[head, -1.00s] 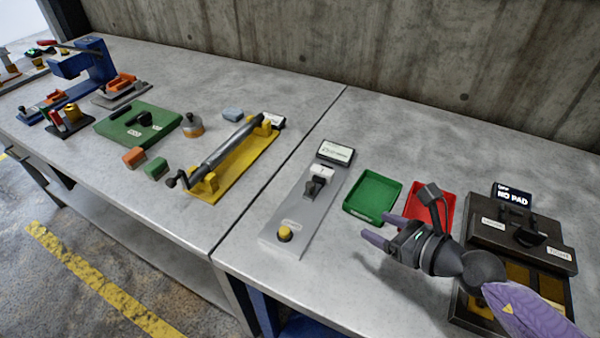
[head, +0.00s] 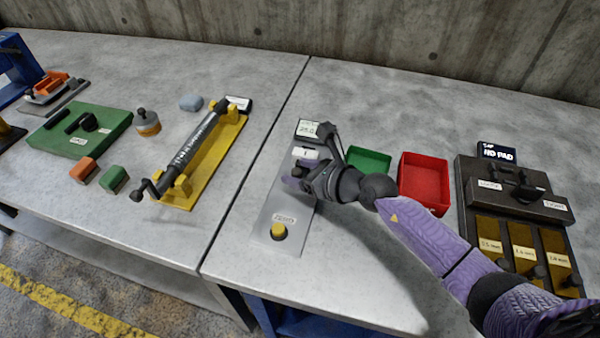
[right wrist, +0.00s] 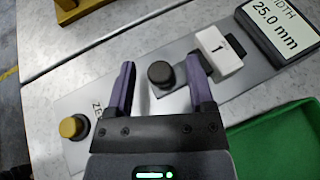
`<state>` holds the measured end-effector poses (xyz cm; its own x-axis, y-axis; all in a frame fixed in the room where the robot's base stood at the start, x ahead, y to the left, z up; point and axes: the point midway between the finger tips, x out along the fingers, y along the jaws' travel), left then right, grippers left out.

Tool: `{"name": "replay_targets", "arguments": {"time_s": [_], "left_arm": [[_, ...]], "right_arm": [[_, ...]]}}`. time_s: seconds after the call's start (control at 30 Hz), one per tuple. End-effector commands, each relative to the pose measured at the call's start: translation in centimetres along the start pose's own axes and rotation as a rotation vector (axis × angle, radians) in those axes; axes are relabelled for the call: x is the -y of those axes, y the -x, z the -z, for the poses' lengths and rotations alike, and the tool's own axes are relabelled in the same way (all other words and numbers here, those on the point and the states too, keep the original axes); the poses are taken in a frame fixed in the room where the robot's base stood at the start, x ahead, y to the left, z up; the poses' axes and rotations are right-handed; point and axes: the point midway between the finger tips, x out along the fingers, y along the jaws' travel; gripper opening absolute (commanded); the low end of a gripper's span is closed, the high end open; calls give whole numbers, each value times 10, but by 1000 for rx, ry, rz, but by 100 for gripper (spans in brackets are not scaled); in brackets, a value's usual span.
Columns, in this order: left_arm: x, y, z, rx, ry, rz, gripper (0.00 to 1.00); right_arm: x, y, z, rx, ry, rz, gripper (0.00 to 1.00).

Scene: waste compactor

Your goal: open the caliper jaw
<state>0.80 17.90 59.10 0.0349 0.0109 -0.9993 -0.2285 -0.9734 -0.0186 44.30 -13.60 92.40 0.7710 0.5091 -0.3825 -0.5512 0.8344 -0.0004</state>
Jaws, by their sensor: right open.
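The caliper is a grey plate (head: 270,240) with a white block marked 1 (right wrist: 219,52), a black knob (right wrist: 160,75), a yellow knob by the ZERO label (head: 278,231) and a display reading 25.0 mm (right wrist: 278,22). My right gripper (head: 291,180) is over the plate and hides the black knob in the head view. In the right wrist view the right gripper (right wrist: 160,82) is open, with the black knob between its fingers. I cannot tell whether the fingers touch it. The right finger overlaps the white block's edge. My left gripper is not in view.
A green tray (head: 368,160) and a red tray (head: 425,182) stand right of the caliper. A yellow stand (head: 207,165) holding a grey cylinder is on the left. The bench front is clear.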

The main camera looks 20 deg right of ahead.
Motion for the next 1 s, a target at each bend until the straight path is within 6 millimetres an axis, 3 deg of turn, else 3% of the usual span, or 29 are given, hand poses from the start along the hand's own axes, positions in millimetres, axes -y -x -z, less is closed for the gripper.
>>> {"name": "replay_targets", "arguments": {"time_s": [0.2,0.23,0.53,1.0], "left_arm": [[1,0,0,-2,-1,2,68],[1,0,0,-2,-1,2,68],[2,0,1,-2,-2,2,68],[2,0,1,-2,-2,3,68]], "right_arm": [[0,-1,0,0,0,0,69],[0,0,0,0,0,0,64],[0,0,0,0,0,0,1],[0,0,0,0,0,0,0]]}}
